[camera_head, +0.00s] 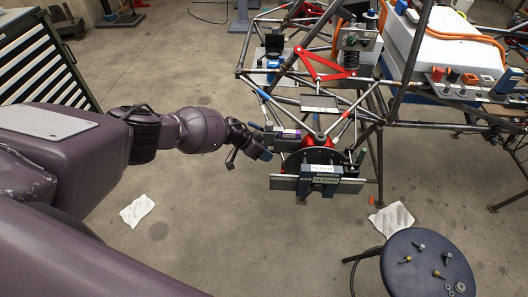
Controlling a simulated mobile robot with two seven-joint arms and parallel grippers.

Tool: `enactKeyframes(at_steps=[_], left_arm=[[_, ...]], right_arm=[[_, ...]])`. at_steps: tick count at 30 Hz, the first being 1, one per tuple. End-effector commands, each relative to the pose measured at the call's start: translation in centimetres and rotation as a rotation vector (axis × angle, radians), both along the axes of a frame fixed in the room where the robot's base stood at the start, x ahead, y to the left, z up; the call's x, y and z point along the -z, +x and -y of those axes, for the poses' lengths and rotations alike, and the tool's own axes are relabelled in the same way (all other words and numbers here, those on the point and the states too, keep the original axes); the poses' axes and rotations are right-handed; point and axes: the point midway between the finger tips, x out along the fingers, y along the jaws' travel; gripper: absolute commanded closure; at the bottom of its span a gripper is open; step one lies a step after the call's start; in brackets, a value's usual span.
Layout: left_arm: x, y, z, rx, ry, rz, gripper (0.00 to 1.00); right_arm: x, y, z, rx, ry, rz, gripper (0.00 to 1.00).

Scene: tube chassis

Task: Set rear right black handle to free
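The tube chassis (345,120) stands right of centre, with red, blue and bare metal tubes. A labelled black block (318,172) with grey plates sits at its near end, in front of a dark round disc (296,160). A smaller dark purple labelled block (287,134) is just behind it. Another black part (273,44) sits higher on the left side. I cannot tell which black part is the rear right handle. My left gripper (248,158) is just left of the near end, fingers apart, apparently holding nothing. My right gripper is not in view.
A round dark stool (425,280) with small bolts and nuts stands at the lower right. A drawer cabinet (45,65) is at the upper left. White cloths (137,210) and (391,219) lie on the floor. The floor left of the chassis is mostly clear.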

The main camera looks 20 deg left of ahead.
Motion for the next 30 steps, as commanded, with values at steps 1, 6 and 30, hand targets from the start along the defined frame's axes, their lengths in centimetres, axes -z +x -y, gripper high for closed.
enactKeyframes(at_steps=[1,6,30], left_arm=[[0.0,0.0,0.0,0.001,-0.001,0.000,0.61],[0.0,0.0,0.1,0.000,-0.001,0.000,0.61],[-7.7,-3.3,-6.1,0.001,0.000,0.001,0.61]], right_arm=[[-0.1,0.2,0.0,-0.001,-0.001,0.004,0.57],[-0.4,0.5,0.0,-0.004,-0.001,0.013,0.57],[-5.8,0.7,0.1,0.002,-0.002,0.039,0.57]])
